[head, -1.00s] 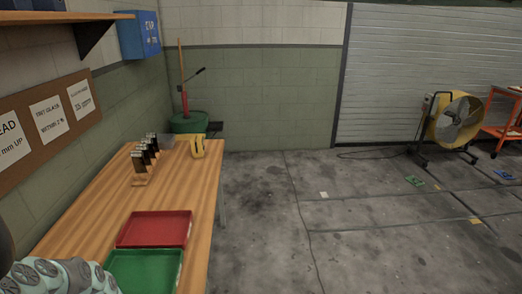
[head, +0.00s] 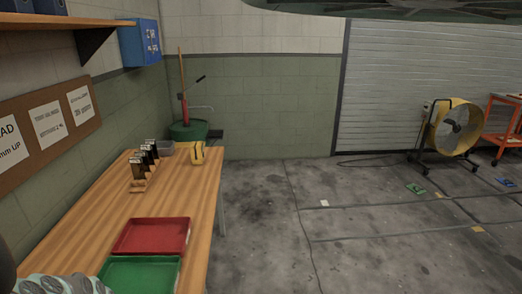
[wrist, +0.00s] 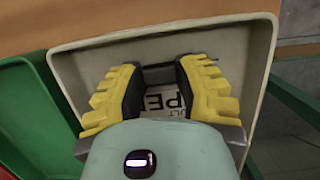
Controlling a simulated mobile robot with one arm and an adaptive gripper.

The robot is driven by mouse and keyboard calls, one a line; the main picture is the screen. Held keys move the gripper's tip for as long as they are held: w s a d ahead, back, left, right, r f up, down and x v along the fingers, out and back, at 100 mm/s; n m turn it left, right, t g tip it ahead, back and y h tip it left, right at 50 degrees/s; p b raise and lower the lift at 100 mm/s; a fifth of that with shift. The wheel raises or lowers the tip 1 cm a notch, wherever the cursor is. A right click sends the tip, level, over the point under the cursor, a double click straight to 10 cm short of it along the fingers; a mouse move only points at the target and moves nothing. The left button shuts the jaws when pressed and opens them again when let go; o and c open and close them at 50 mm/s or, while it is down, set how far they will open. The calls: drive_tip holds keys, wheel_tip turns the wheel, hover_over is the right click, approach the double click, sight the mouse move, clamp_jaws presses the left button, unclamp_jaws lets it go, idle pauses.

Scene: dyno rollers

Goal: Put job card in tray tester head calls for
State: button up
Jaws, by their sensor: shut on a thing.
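The job card (wrist: 160,103) is white with large dark letters, partly readable as "PE". It shows between my gripper's yellow fingers in the wrist view; much of it is hidden by the fingers and the gripper body. My gripper (wrist: 157,76) is shut on it, over a pale grey tray (wrist: 262,50). I cannot tell whether the card touches the tray floor. A green tray (wrist: 28,110) lies left of the pale one. In the head view a red tray (head: 152,236) and the green tray (head: 140,276) lie on the bench; my gripper is out of that view.
Notices hang on a pinboard (head: 28,120). A yellow fan (head: 455,126) stands across the open floor.

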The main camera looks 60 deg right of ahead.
drive_tip(key=shift+c, duration=0.9)
drive_tip(key=shift+r, duration=0.25)
drive_tip(key=shift+r+p, duration=3.8)
drive_tip(key=shift+p, duration=0.65)
drive_tip(key=shift+c, duration=0.2)
